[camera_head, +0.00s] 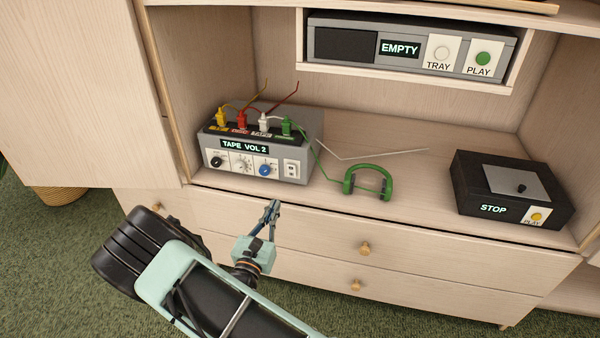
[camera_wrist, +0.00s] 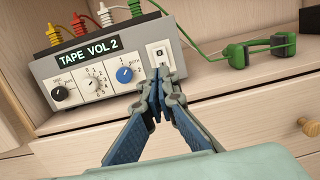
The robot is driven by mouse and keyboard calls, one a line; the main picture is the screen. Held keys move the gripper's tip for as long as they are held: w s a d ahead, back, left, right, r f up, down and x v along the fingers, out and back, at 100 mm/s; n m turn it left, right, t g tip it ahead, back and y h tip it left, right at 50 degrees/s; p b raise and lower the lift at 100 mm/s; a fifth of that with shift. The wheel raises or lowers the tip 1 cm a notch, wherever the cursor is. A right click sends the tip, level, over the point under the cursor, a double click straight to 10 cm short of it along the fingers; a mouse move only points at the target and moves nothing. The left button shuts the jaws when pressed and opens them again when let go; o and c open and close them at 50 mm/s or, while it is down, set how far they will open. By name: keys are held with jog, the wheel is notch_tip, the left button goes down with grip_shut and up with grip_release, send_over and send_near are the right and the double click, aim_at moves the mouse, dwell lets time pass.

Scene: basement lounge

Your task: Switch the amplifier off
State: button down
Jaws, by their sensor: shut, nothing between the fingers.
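The amplifier (camera_head: 232,166) is a grey box on the cabinet shelf, with a lit display reading "TAPE VOL 2". It also fills the upper left of the wrist view (camera_wrist: 73,92). Its front has a black knob, a white knob and a blue knob. A white rocker switch (camera_head: 291,169) is at the right end of the front, and it also shows in the wrist view (camera_wrist: 159,55). My gripper (camera_head: 273,204) is shut and empty, in front of and below the switch. In the wrist view my fingertips (camera_wrist: 157,74) hide the switch panel's lower part.
Yellow, red, white and green plugs with cables stand on the amplifier's top. Green headphones (camera_head: 367,172) lie to its right. A black player (camera_head: 465,198) reading "STOP" is further right. A grey deck (camera_head: 345,45) reading "EMPTY" sits above. Drawers with wooden knobs (camera_head: 365,248) are below the shelf.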

aim_at(290, 167)
jog(key=shift+w+f, duration=0.1)
jog(key=shift+f, duration=0.35)
jog(key=b+x, duration=0.4)
jog(key=x, duration=0.9)
jog(key=shift+w+f, duration=0.1)
jog(key=shift+w, duration=0.45)
jog(key=shift+r, duration=0.25)
jog(key=p, duration=0.2)
jog(key=shift+w+d+r+g+y+p, duration=0.2)
jog(key=shift+w+r+g+y+p, duration=0.1)
jog(key=shift+r+g+p, duration=0.1)
jog(key=shift+f, duration=0.2)
jog(key=shift+a, duration=0.1)
